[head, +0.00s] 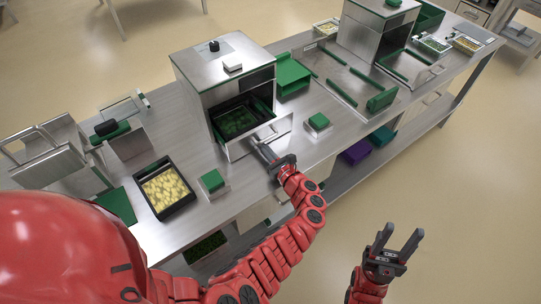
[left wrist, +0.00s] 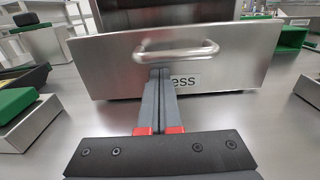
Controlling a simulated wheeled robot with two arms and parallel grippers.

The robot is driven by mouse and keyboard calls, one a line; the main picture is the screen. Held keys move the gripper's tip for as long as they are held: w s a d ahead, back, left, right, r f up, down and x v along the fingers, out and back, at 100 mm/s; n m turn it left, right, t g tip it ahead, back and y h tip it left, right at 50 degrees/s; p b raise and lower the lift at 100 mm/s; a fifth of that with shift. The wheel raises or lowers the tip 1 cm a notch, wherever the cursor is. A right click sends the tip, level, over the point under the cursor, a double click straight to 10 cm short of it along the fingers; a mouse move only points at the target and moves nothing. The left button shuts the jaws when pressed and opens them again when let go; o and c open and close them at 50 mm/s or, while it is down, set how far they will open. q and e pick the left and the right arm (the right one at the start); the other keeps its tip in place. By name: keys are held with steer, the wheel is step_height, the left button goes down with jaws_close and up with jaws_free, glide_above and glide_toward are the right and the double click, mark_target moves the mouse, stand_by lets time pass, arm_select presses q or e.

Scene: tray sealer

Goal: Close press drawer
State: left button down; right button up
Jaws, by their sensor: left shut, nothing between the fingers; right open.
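The press (head: 225,75) is a steel box on the bench. Its drawer (head: 283,128) is pulled part way out, with a black tray of green contents (head: 236,121) in it. In the left wrist view the drawer front (left wrist: 225,70) fills the middle, with a bar handle (left wrist: 192,54) and a partly hidden label ending in "ess". My left gripper (head: 262,151) is shut and empty; its fingertips (left wrist: 160,72) are at the drawer front, just below the handle's left part. I cannot tell whether they touch. My right gripper (head: 398,245) is open and empty, away from the bench.
A black tray of yellow pieces (head: 164,188) lies left on the bench. Green-topped blocks (head: 213,181) and (head: 318,122) sit either side of the drawer. A second steel machine (head: 375,30) stands at the back right. Open floor lies right of the bench.

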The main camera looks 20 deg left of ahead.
mark_target(255, 138)
arm_select(q)
steer(key=b+x, duration=0.2)
steer(key=x, duration=0.2)
steer(key=shift+w+a+r, duration=0.1)
steer(key=shift+w+a, duration=0.5)
steer(key=shift+a, duration=0.1)
steer(key=shift+d, duration=0.1)
